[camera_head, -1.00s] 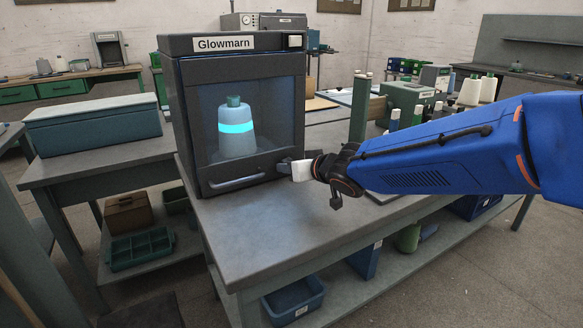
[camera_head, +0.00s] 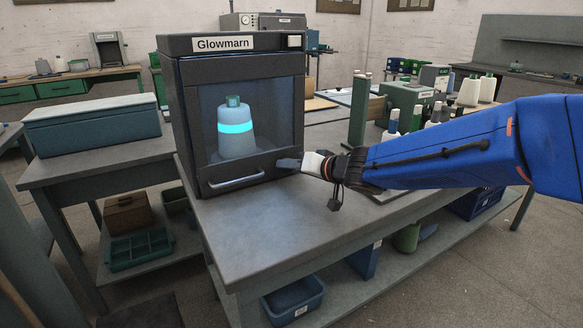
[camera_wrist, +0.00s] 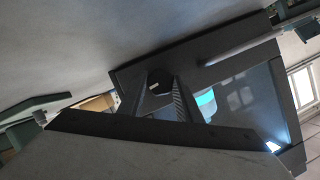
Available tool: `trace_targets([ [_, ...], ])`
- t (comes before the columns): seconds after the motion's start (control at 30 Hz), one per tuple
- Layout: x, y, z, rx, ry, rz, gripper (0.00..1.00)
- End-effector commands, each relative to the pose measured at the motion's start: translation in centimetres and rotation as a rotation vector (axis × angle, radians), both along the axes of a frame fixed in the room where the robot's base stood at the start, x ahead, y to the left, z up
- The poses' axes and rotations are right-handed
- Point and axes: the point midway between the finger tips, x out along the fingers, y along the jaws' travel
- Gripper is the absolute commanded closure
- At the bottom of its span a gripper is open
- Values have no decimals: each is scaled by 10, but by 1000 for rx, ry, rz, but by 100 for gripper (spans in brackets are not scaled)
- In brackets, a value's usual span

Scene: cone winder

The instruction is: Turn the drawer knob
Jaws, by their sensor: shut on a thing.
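The dark Glowmarn cabinet (camera_head: 188,120) stands on the bench, with a bar handle (camera_head: 236,182) across its lower front drawer. My gripper (camera_head: 282,164) is at the lower right of that front, and its fingers hide the knob in the head view. In the wrist view, the two fingers of my gripper (camera_wrist: 163,92) are on either side of the round black knob (camera_wrist: 160,78), shut on it. A small light mark shows on the knob. The bar handle (camera_wrist: 240,47) is beside it there. The drawer looks closed.
A pale cone with a glowing cyan band (camera_head: 236,128) stands behind the cabinet's window. The bench top (camera_head: 260,235) in front of the cabinet is clear. Cones and a green machine (camera_head: 405,100) stand to the right behind my arm. A teal box (camera_head: 92,128) is at left.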

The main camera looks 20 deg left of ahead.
Motion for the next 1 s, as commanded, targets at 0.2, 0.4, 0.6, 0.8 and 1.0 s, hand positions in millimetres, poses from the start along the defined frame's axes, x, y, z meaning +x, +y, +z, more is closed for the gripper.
trace_targets([
  [0.2, 3, -2, 0, 42, 50, -6, 91],
  [0.4, 3, -2, 0, 54, 64, -6, 91],
  [0.6, 3, -2, 0, 56, 66, -6, 91],
  [0.8, 3, -2, 0, 55, 65, -7, 54],
  [1.0, 2, -1, 0, 56, 65, -4, 50],
])
